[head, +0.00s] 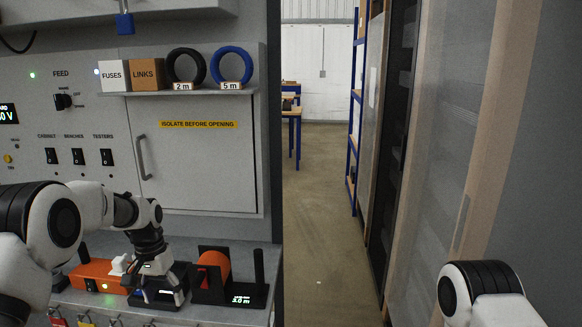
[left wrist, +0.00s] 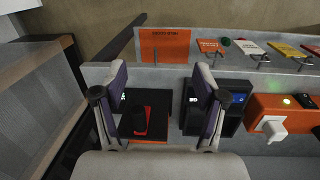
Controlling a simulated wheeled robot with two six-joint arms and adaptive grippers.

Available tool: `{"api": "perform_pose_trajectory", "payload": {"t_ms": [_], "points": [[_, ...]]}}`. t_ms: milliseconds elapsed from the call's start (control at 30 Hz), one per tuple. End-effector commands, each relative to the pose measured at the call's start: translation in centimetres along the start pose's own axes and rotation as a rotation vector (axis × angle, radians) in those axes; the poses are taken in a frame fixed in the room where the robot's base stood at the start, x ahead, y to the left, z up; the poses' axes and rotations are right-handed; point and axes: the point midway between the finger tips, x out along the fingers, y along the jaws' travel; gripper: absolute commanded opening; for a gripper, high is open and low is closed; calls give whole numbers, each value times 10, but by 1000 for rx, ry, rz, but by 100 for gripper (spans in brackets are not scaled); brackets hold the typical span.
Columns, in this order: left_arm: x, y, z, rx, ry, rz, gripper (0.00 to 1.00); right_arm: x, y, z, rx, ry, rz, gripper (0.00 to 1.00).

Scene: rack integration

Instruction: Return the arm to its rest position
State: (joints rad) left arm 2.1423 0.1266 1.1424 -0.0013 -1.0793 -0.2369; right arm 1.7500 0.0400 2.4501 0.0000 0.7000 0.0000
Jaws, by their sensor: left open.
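My left gripper (head: 158,278) is low over the workbench shelf in the head view, in front of a black device with a lit display. In the left wrist view its two fingers (left wrist: 161,88) are spread wide with nothing held between them. My left arm (head: 95,205) reaches in from the left, bent down toward the shelf. Part of my right arm (head: 482,283) shows at the lower right; its gripper is out of frame.
An orange box (head: 98,277) with a white plug and an orange roll (head: 213,268) in a black holder sit close beside the left gripper. Several hanging tags line the shelf front. A grey panel with a handled door (head: 190,150) stands behind. The aisle floor (head: 320,225) is open.

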Motion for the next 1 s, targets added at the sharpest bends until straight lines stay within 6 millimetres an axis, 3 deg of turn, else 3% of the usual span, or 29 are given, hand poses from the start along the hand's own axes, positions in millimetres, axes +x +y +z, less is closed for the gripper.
{"api": "perform_pose_trajectory", "payload": {"t_ms": [33, 167, 200, 300, 433, 500, 567, 633, 733, 867, 1000], "points": [[48, 5, 18, -2, -57, 5, 72, 3, 0, 0, 0, 0, 0, 86], [151, 18, 76, -14, -166, 9, 72, 6, 0, 0, 0, 0, 0, 86], [180, 22, 98, -19, -197, 10, 72, 7, 0, 0, 0, 0, 0, 86], [244, 35, 163, -29, -267, 10, 72, 9, 0, 0, 0, 0, 0, 86], [304, 54, 263, -49, -334, 3, 72, 12, 0, 0, 0, 0, 0, 86], [321, 65, 324, -64, -351, -5, 72, 13, 0, 0, 0, 0, 0, 86], [323, 74, 374, -81, -334, -17, 72, 13, 0, 0, 0, 0, 0, 86], [310, 80, 400, -105, -254, -34, 72, 12, 0, 0, 0, 0, 0, 86], [300, 82, 404, -138, -118, -53, 72, 12, 0, 0, 0, 0, 0, 86], [300, 76, 372, -162, 47, -70, 72, 12, 0, 0, 0, 0, 0, 86], [299, 75, 366, -175, 74, -72, 72, 12, 0, 0, 0, 0, 0, 86]]}}
